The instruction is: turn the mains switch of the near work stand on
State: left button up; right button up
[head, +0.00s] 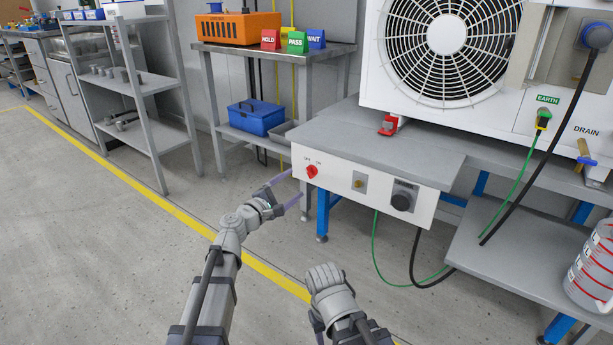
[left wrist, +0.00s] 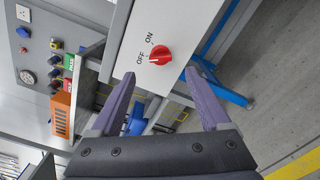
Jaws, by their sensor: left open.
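The mains switch (head: 312,171) is a red rotary knob on the white front panel (head: 345,182) of the near work stand, with OFF and ON marks beside it. It also shows in the left wrist view (left wrist: 160,55), where its pointer seems to be on the OFF side. My left gripper (head: 294,186) is open and empty, just in front of the panel's left end. In the left wrist view its fingers (left wrist: 160,76) are spread apart with the knob between and beyond their tips, not gripped.
A large fan unit (head: 450,50) stands on the bench. Green and black cables hang below. Another table (head: 270,50) stands behind on the left. The floor in front is clear.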

aim_at(308, 173)
pick_arm(q)
jog(key=x, duration=0.8)
jog(key=shift+s, duration=0.1)
grip_shut()
dwell(0.5)
